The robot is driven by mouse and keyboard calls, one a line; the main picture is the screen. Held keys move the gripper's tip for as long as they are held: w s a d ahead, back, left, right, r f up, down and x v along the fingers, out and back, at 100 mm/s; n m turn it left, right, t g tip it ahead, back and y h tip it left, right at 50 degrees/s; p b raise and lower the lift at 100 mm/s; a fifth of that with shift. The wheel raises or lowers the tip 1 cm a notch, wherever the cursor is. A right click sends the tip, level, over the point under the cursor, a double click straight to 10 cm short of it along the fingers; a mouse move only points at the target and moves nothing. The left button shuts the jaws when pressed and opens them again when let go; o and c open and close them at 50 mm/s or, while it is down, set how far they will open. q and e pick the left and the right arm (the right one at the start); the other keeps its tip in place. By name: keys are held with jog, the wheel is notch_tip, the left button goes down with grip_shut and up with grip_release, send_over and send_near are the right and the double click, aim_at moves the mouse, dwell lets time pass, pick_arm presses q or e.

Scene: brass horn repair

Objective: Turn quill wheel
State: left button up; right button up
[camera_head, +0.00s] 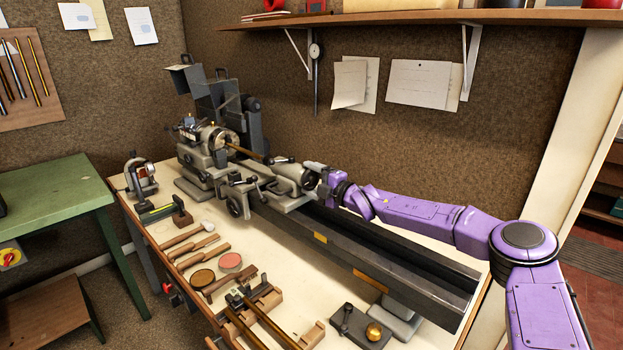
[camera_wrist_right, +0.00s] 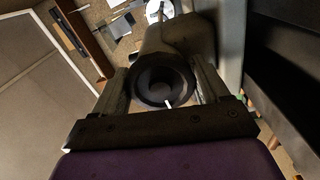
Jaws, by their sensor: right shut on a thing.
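The grey lathe holds a tailstock (camera_head: 287,172), and the dark round quill wheel (camera_head: 309,181) sits at its right end. In the right wrist view the quill wheel (camera_wrist_right: 163,80) shows end-on as a dark round hub with a hollow middle and a small pale pin or handle low on its face. My right gripper (camera_head: 322,180) reaches in from the right. Its two fingers stand on either side of the wheel in the wrist view, shut on it. The contact faces are partly hidden. My left gripper is not in view.
The lathe bed (camera_head: 370,255) runs under my right arm toward the front right. The headstock (camera_head: 205,148) stands at the back left, with a thin brass rod (camera_head: 243,151) toward the tailstock. Wooden-handled tools (camera_head: 190,245) and a dark block with a brass ball (camera_head: 374,332) lie on the bench.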

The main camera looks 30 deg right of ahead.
jog(key=m, duration=0.6)
jog(key=shift+m+p, duration=0.3)
jog(key=shift+p, duration=0.1)
jog(key=shift+f, duration=0.1)
dwell(0.3)
jog(key=o, duration=1)
jog(key=b+v, duration=0.1)
jog(key=v, duration=0.1)
jog(key=b+v, duration=0.1)
jog(key=v, duration=0.2)
jog(key=shift+s+d+f, duration=0.15)
jog(key=shift+s+f, duration=0.05)
jog(key=shift+s, duration=0.05)
send_near(313, 182)
jog(key=shift+r, duration=0.2)
